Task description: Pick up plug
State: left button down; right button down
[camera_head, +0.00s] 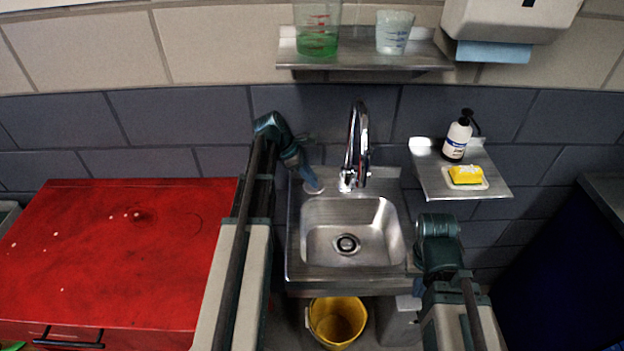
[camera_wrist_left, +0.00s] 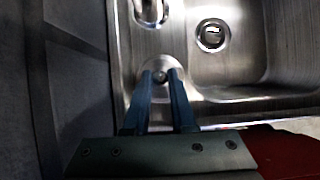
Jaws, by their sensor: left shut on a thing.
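The plug (camera_head: 311,191) is a small pale disc with a knob on the flat rim at the left of the steel sink. In the left wrist view the fingertips (camera_wrist_left: 161,76) are close together on the plug's knob. The plug appears to lie at the level of the rim. My right arm ends at the sink's right side, and its gripper does not show.
The sink basin (camera_head: 319,246) has an open drain (camera_head: 347,244). A chrome faucet (camera_head: 358,140) stands close to the right of my left gripper. A side shelf (camera_head: 430,178) holds a soap bottle (camera_head: 457,136) and sponge (camera_head: 465,174). A yellow bucket (camera_head: 336,322) stands below.

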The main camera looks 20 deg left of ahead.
pick_arm(q)
notch_tip(320, 180, up, 4)
jog(key=p, duration=0.3)
jog(key=shift+f, duration=0.25)
jog(key=s+d, duration=1)
jog(key=s, duration=0.2)
jog(key=shift+d+r+p, duration=0.3)
jog(key=shift+r+p, duration=0.05)
jog(key=shift+r, duration=0.05)
